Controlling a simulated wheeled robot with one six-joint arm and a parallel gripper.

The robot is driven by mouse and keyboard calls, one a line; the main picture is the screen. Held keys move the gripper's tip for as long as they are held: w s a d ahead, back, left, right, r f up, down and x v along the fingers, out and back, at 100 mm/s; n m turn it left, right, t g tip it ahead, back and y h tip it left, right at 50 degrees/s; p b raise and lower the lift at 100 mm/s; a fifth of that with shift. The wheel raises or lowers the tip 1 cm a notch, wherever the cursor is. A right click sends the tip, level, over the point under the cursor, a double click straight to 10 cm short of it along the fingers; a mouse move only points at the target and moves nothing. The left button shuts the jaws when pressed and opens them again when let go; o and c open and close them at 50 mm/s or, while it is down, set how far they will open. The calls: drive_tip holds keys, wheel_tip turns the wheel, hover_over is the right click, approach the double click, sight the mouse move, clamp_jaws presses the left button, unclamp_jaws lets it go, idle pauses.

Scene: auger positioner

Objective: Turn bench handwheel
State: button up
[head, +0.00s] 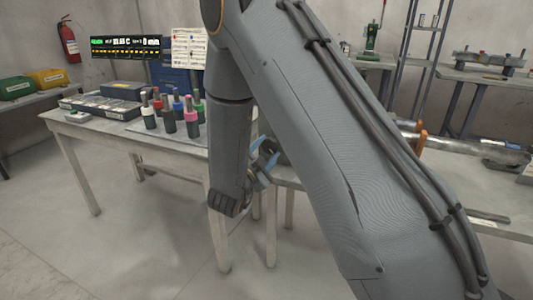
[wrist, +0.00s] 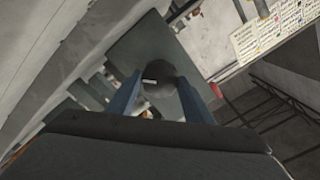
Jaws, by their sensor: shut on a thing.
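The bench handwheel shows in the wrist view as a dark grey round part (wrist: 160,84) in front of a flat dark grey panel (wrist: 145,45). My gripper (wrist: 161,80) has one blue finger on each side of the round part and is shut on it. In the head view my gripper (head: 266,152) is low beside the right bench, its blue fingers at a small dark shape (head: 269,145). My arm hides most of the handwheel and its mount there.
A left table (head: 85,128) holds several tool holders with coloured tops (head: 170,112) and grey trays (head: 100,105). A metal auger (head: 475,150) with an orange collar (head: 420,136) lies along the right bench. The floor at front left is clear.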

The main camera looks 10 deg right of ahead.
drive_tip(key=shift+m+b, duration=0.5)
drive_tip(key=shift+m, duration=0.6)
drive_tip(key=o, duration=1)
drive_tip(key=shift+o, duration=0.2)
drive_tip(key=shift+a, duration=0.1)
drive_tip(key=v, duration=0.7)
drive_tip(key=shift+s+a+b, duration=0.2)
drive_tip(key=shift+s+b, duration=0.1)
